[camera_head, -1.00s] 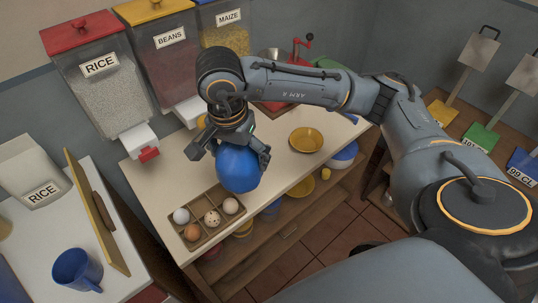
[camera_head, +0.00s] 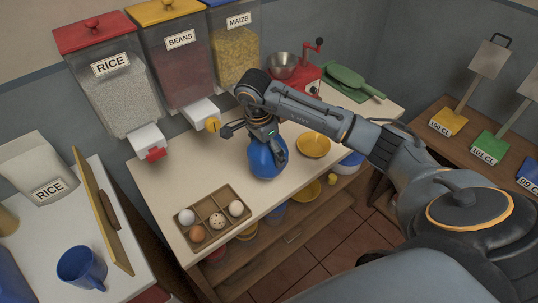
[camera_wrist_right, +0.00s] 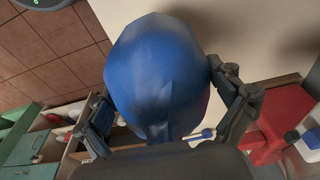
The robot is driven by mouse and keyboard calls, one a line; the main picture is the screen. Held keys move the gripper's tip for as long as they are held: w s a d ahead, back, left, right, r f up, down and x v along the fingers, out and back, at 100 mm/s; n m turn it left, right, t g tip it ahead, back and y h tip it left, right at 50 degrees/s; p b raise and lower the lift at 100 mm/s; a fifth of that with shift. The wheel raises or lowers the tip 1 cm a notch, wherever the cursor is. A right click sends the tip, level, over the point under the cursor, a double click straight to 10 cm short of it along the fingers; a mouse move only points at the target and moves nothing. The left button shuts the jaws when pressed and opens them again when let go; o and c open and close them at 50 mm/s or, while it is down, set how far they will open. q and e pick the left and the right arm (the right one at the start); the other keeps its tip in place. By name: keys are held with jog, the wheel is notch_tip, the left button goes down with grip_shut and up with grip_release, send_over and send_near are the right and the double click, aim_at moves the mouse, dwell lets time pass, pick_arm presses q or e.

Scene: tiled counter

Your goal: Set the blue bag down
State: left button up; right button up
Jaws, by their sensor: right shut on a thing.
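The blue bag (camera_head: 265,158) is a rounded blue bundle at the counter's middle, right of the egg tray and left of the yellow bowl. My right gripper (camera_head: 262,135) is shut on its top from above. In the right wrist view the bag (camera_wrist_right: 157,75) fills the middle, with the fingers of my right gripper (camera_wrist_right: 165,110) on both sides of it. The bag's underside is close to the white counter (camera_head: 165,185); I cannot tell whether it touches. My left gripper is not in view.
An egg tray (camera_head: 239,189) holds several eggs. A yellow bowl (camera_head: 314,145) stands close right of the bag. Behind are the rice (camera_head: 110,85), beans (camera_head: 178,70) and maize (camera_head: 235,55) dispensers and a red grinder (camera_head: 306,75). The counter's front edge is near.

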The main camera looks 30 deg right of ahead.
jog(key=shift+w+d+f, duration=0.3)
jog(key=shift+d+f, duration=0.05)
jog(key=shift+f, duration=0.15)
jog(key=shift+w+d+f, duration=0.25)
jog(key=shift+d+f, duration=0.1)
jog(key=shift+f, duration=0.1)
notch_tip(320, 180, down, 3)
jog(key=shift+r+p, duration=0.1)
jog(key=shift+p, duration=0.85)
jog(key=shift+d+f, duration=0.1)
jog(key=shift+f, duration=0.15)
jog(key=shift+f, duration=0.1)
jog(key=shift+f+b, duration=0.15)
jog(key=shift+b, duration=0.15)
jog(key=o, duration=1.3)
